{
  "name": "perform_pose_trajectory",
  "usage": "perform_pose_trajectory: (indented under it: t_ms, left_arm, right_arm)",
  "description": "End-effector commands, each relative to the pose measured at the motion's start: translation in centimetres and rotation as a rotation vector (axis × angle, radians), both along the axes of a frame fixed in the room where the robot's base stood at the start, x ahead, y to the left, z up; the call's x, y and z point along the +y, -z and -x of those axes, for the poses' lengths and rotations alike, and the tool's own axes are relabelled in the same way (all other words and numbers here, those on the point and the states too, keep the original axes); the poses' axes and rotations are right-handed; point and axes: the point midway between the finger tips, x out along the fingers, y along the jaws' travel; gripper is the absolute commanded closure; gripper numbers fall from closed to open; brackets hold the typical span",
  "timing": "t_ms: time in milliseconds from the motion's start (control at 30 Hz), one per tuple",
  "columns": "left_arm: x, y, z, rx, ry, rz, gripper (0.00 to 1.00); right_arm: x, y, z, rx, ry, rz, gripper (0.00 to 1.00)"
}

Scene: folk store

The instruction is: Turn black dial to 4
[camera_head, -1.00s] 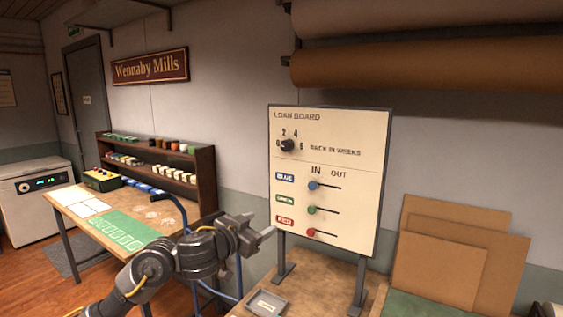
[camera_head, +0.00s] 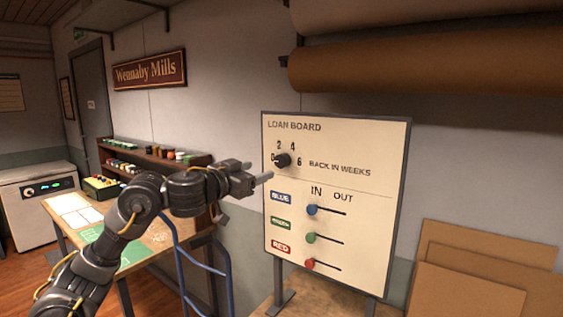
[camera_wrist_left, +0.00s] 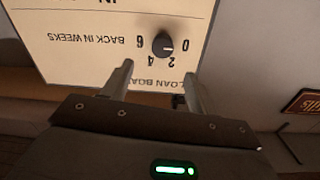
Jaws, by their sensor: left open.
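The black dial (camera_head: 282,160) is on the upper left of the cream loan board (camera_head: 360,150), with the numbers 0, 2, 4 and 6 around it. In the left wrist view the board is upside down, and the dial (camera_wrist_left: 162,43) has a pale mark that appears to point towards 0. My left gripper (camera_head: 259,171) is open and empty, just left of and slightly below the dial in the head view. In the wrist view its two fingers (camera_wrist_left: 158,72) stand apart below the dial, not around it. My right gripper is not in view.
Blue (camera_head: 312,210), green (camera_head: 310,238) and red (camera_head: 309,263) slider knobs sit lower on the board, at the IN end. A blue tubular frame (camera_head: 228,285) stands below my left arm. Cardboard sheets (camera_head: 480,270) lean at the right.

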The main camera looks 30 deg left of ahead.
Motion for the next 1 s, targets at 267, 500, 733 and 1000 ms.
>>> perform_pose_trajectory:
  t_ms: [267,500,733,1000]
  left_arm:
    - [0.5,-0.1,-1.7,0.002,-0.012,0.005,0.41]
    - [-0.4,-0.2,-6.3,0.003,-0.01,0.003,0.41]
    - [-1.0,-0.1,-9.4,0.002,-0.008,0.002,0.41]
    - [-1.2,0.0,-10.4,-0.001,-0.009,-0.001,0.41]
  right_arm:
    - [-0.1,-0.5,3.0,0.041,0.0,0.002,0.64]
    - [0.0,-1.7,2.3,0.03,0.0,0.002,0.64]
    - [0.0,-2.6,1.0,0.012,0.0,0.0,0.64]
    - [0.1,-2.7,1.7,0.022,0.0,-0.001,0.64]
